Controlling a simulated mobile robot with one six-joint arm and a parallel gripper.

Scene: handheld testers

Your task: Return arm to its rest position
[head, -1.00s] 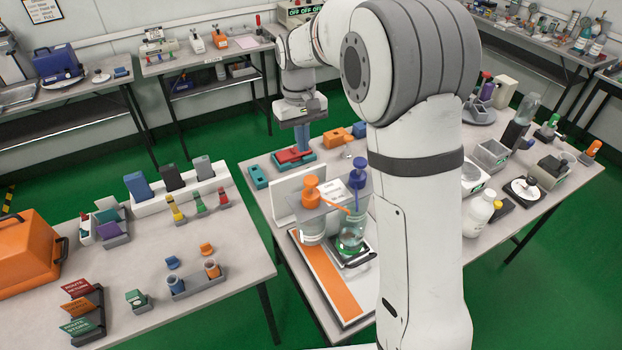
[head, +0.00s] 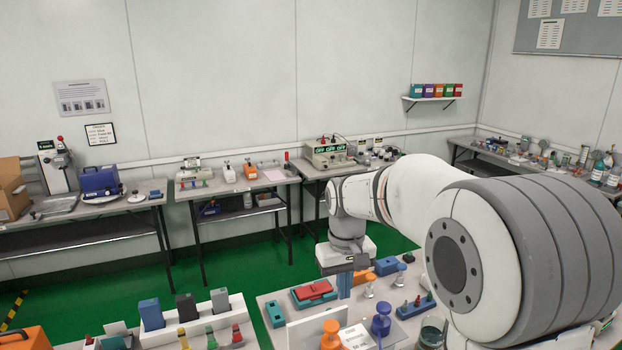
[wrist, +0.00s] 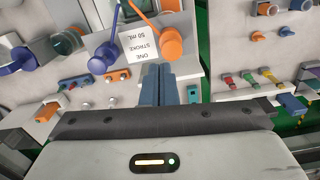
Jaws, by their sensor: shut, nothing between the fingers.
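My gripper (head: 345,284) hangs at the end of my arm above the middle table in the head view. In the wrist view its blue-grey fingers (wrist: 158,83) are together with nothing between them. The fingers point toward a white "ONE STROKE 50 mL" card (wrist: 132,48). Beside the card are an orange pump head (wrist: 171,46) and a blue pump head (wrist: 103,58). In the head view, a red-topped teal tester (head: 313,291) is left of my gripper. My large arm joint hides much of the table's right side.
The orange pump head (head: 331,335) and blue pump head (head: 381,320) stand nearer me on the middle table. A white rack (head: 197,323) of handheld devices is on the left table. A back bench (head: 238,184) runs along the wall. Green floor separates the tables.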

